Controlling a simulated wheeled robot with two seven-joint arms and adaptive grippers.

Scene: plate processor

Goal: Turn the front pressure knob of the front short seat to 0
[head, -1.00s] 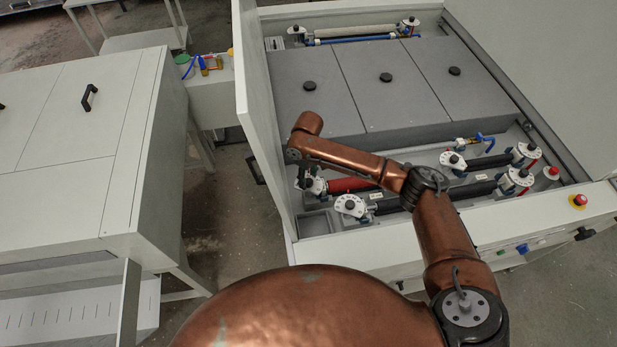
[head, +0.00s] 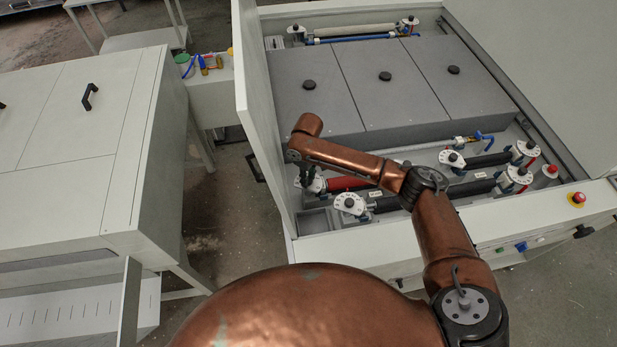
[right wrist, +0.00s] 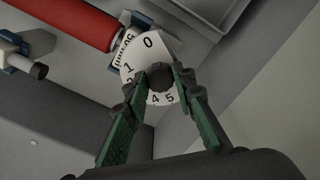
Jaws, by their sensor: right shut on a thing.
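My right gripper (right wrist: 160,80) is shut on a black pressure knob (right wrist: 159,78) in the right wrist view. The knob sits in the middle of a white numbered dial (right wrist: 148,42), with 0 at the top, 1 at the left and 4 and 5 below; some numbers are hidden by the fingers. In the head view, the dial (head: 318,186) shows partly beneath my right arm's end, next to the red roller (head: 347,184). My left gripper is not in view.
Another dial with a black knob (head: 349,203) stands close in front. More dials (head: 452,160) sit to the right. The machine's upright side panel (head: 262,130) stands close to the left of my right arm. Grey covers (head: 385,95) lie behind.

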